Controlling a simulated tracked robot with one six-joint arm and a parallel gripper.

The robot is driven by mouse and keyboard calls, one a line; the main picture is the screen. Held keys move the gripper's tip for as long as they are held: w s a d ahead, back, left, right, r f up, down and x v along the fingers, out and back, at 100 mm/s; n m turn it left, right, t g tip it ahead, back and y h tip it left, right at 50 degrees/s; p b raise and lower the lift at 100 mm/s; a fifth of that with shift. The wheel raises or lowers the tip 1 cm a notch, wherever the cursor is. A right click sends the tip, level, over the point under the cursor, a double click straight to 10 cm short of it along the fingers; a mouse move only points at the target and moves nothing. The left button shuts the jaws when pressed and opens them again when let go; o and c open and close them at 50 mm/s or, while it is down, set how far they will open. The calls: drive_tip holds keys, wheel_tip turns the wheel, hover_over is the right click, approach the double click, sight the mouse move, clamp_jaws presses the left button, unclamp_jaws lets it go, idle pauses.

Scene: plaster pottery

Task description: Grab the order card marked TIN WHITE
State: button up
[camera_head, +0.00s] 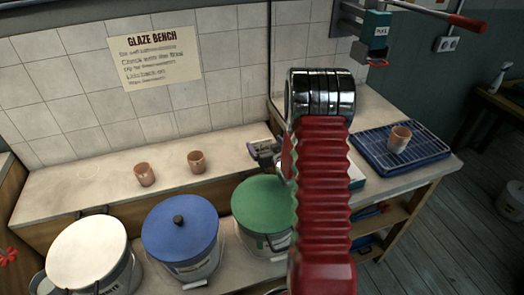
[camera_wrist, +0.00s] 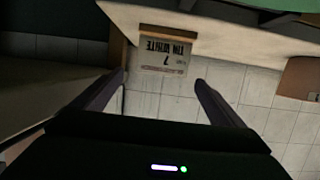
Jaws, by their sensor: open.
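The order card (camera_wrist: 165,57) marked TIN WHITE shows upside down in the wrist view, pale with dark lettering, standing against a brown wooden piece (camera_wrist: 166,33). It lies ahead of my gripper (camera_wrist: 160,78), between the lines of its two dark fingers. The fingers are spread, and nothing shows held between them. I cannot tell whether the fingertips reach the card. In the head view my gripper (camera_head: 264,150) is over the back counter, partly hidden by my red arm. I cannot make out the card in that view.
Two clay cups (camera_head: 145,174) (camera_head: 197,162) stand on the counter (camera_head: 95,177). Buckets with white (camera_head: 86,250), blue (camera_head: 180,228) and green (camera_head: 262,205) lids stand in front. A blue rack (camera_head: 428,155) holds another cup (camera_head: 400,138) at right. A glaze bench notice (camera_head: 155,57) hangs on the tiled wall.

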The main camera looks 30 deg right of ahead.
sight(262, 141)
drive_tip(key=shift+f+x, duration=0.15)
drive_tip(key=shift+x, duration=1)
drive_tip(key=shift+f+x, duration=0.1)
drive_tip(key=shift+x, duration=1)
drive_tip(key=shift+a, duration=0.15)
drive_tip(key=shift+c, duration=0.2)
drive_tip(key=c, duration=1.1)
drive_tip(key=shift+r, duration=0.1)
drive_tip(key=shift+r, duration=4.95)
